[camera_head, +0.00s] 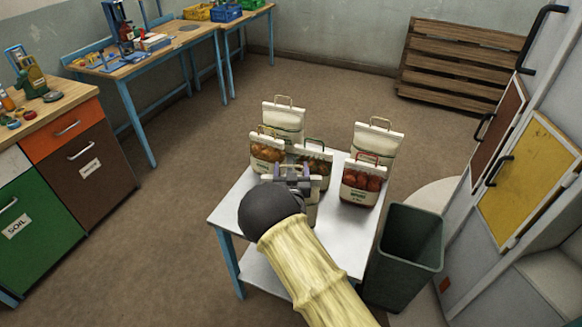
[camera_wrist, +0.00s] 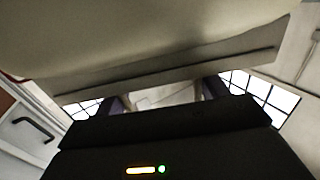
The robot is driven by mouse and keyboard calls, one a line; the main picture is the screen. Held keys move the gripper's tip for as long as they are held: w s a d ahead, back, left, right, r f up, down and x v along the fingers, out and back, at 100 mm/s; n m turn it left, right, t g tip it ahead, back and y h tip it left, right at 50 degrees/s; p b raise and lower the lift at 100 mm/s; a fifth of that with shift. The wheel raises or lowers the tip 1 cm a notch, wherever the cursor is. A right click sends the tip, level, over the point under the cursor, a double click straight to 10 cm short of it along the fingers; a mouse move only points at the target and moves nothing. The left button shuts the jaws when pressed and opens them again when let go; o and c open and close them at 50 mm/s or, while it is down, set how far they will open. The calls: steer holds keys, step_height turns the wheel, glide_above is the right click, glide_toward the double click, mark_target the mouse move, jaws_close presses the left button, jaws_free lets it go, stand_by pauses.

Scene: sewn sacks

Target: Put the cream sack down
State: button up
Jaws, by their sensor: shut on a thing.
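My gripper (camera_head: 292,178) is over the white table (camera_head: 334,253), shut on the handle of a cream sack (camera_head: 312,208). My arm and gripper hide most of this sack in the head view. Its pale cloth (camera_wrist: 150,40) fills the top of the wrist view, where my gripper's fingers (camera_wrist: 167,97) also show. I cannot tell whether the sack's bottom touches the table.
Several other sacks stand on the table: a tall pale one (camera_head: 283,121), one with orange-brown produce (camera_head: 267,151), a green-handled one (camera_head: 314,160), a red one (camera_head: 362,182) and another pale one (camera_head: 376,142). A dark green bin (camera_head: 408,250) stands right of the table.

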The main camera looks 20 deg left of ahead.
steer(key=shift+w+r, duration=0.1)
steer(key=shift+r, duration=0.2)
steer(key=o, duration=2)
steer(key=shift+f, duration=0.3)
steer(key=shift+o, duration=0.2)
steer(key=shift+s, duration=0.2)
steer(key=b+v, duration=0.3)
steer(key=v, duration=0.9)
steer(key=shift+r, duration=0.1)
